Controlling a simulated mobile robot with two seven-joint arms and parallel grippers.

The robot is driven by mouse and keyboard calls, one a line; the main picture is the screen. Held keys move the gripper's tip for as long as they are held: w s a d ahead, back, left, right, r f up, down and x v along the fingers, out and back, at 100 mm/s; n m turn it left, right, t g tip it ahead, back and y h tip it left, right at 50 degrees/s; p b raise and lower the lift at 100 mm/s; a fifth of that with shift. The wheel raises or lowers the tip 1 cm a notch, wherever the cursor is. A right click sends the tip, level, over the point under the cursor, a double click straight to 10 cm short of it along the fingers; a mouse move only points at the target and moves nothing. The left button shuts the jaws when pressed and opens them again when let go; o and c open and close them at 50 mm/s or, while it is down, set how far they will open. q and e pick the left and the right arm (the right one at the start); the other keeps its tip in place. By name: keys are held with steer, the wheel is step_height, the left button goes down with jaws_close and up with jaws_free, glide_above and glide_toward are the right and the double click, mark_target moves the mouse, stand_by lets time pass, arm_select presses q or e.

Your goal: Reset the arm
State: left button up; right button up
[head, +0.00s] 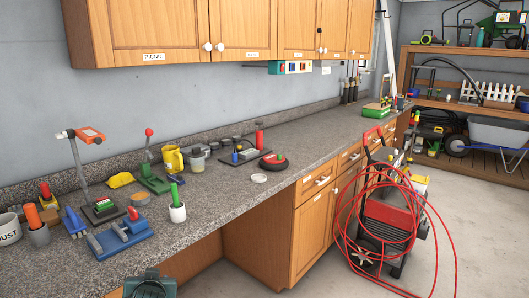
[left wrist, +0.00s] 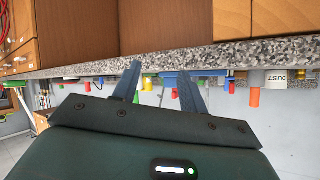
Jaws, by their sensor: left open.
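My left gripper (left wrist: 158,70) shows in the left wrist view with its two blue-grey fingers apart and nothing between them. The view is upside down, and the fingers point toward the front edge of the speckled counter (left wrist: 222,60). In the head view a dark green part of my left arm shows at the bottom edge, in front of the counter (head: 225,190); the fingertips cannot be made out there. My right gripper is in neither view.
A blue vise-like tool (head: 120,238), a white cup with a green handle (head: 177,208), a yellow mug (head: 172,160) and a red-topped round item (head: 273,162) stand on the counter. Wooden cabinets (head: 185,30) hang above. A red pressure washer with looped hose (head: 390,215) stands on the floor at right.

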arm_select(q)
steer(key=s+d+f+m+h, duration=0.1)
steer(key=s+d+f, duration=0.3)
steer(key=s, duration=0.5)
steer(key=s+d+f+m+h, duration=0.1)
steer(key=s+d+f+h, duration=0.3)
steer(key=s, duration=0.6)
steer(key=s+d+f+m+h, duration=0.2)
steer(key=s+d+f, duration=0.2)
steer(key=s, duration=0.6)
steer(key=shift+d+h, duration=0.4)
steer(key=shift+d, duration=0.25)
steer(key=shift+f, duration=0.15)
